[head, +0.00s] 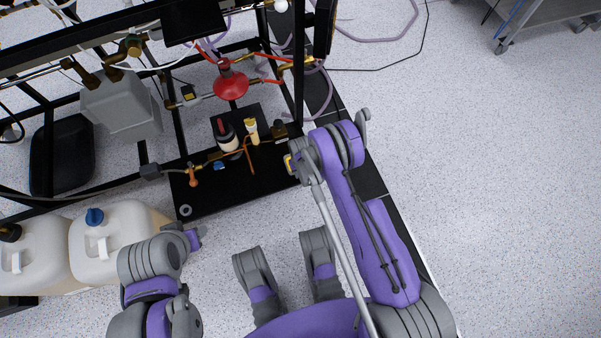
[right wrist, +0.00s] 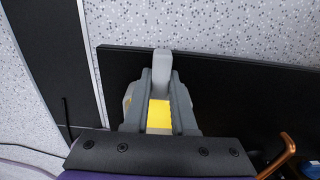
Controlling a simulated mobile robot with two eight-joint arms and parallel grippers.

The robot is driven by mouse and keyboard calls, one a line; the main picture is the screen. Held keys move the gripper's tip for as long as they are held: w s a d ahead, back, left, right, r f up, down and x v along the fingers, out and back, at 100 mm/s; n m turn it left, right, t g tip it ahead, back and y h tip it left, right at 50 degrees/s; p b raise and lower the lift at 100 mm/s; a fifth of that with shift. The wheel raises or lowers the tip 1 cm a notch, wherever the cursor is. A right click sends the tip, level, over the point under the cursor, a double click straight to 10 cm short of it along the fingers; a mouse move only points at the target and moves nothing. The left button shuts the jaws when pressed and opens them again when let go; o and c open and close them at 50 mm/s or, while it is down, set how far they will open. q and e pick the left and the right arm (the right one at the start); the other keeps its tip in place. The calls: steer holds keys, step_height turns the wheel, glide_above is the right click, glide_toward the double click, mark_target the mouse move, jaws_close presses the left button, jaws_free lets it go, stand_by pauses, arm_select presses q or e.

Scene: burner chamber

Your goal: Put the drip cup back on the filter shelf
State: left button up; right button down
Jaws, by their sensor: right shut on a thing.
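In the right wrist view my right gripper (right wrist: 160,95) is shut on a small yellow thing (right wrist: 159,114), probably the drip cup, mostly hidden by the fingers. In the head view a bit of yellow (head: 289,164) shows at the tip of my right arm, by the right edge of the black shelf plate (head: 235,192), which I take to be the filter shelf. The held thing is over or near that edge; I cannot tell whether it touches. My left gripper (head: 194,238) is low, in front of the shelf's front left corner; its fingers are too small to read.
White canisters (head: 115,240) stand at the left.

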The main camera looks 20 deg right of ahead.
steer(key=c, duration=0.7)
jaws_free()
steer(key=shift+f, duration=0.1)
steer(key=shift+c, duration=0.2)
